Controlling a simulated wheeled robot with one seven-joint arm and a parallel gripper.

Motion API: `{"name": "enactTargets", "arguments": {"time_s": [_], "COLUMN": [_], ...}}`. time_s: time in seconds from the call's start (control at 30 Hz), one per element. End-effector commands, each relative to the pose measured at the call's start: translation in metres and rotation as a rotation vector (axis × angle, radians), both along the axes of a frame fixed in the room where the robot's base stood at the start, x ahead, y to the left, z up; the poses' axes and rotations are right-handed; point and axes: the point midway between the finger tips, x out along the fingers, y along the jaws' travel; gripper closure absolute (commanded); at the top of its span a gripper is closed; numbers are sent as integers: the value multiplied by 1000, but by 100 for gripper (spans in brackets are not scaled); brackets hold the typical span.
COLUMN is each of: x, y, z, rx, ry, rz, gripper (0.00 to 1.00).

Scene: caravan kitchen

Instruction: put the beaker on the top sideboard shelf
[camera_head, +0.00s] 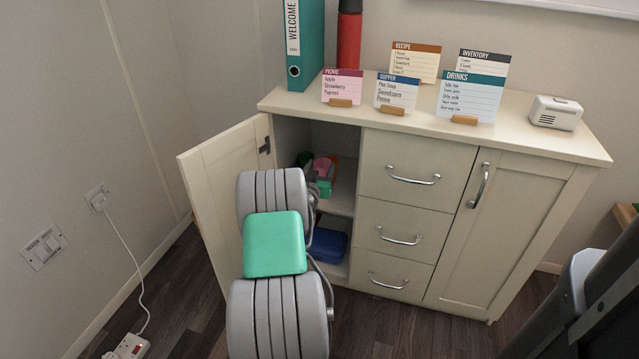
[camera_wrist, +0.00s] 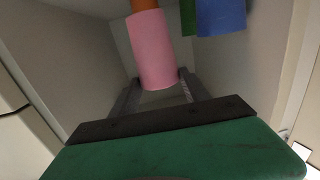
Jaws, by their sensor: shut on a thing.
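A pink beaker (camera_wrist: 152,50) is between the fingers of my gripper (camera_wrist: 158,88) in the wrist view, and the gripper is shut on it. In the head view the pink beaker (camera_head: 322,167) shows small inside the open left compartment of the sideboard (camera_head: 525,135), over the upper shelf (camera_head: 342,202). My arm reaches in from the front and hides most of the gripper there. I cannot tell whether the beaker touches the shelf.
An orange thing (camera_wrist: 144,5) adjoins the beaker; green (camera_wrist: 188,15) and blue (camera_wrist: 221,18) things are right of it. The open door (camera_head: 222,185) stands left of my arm. A blue box (camera_head: 328,244) lies in the lower compartment. Cards, binder and flask occupy the sideboard top.

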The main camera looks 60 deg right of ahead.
Motion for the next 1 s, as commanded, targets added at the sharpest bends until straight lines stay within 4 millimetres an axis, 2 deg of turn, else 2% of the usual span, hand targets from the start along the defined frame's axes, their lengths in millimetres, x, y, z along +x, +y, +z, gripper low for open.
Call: {"name": "enactTargets", "arguments": {"time_s": [0.03,0.27,0.63,0.67,0.9,1.0], "x": [1,2,2,2,2,2], "y": [0,1,1,1,1,1], "z": [-12,-49,-52,-51,-50,-50], "rx": [-1,-1,-3,-3,-2,-2], "ry": [-1,0,-2,-2,-2,-2], "rz": [2,4,4,4,4,4], "gripper": [85,85,85,44,25,24]}}
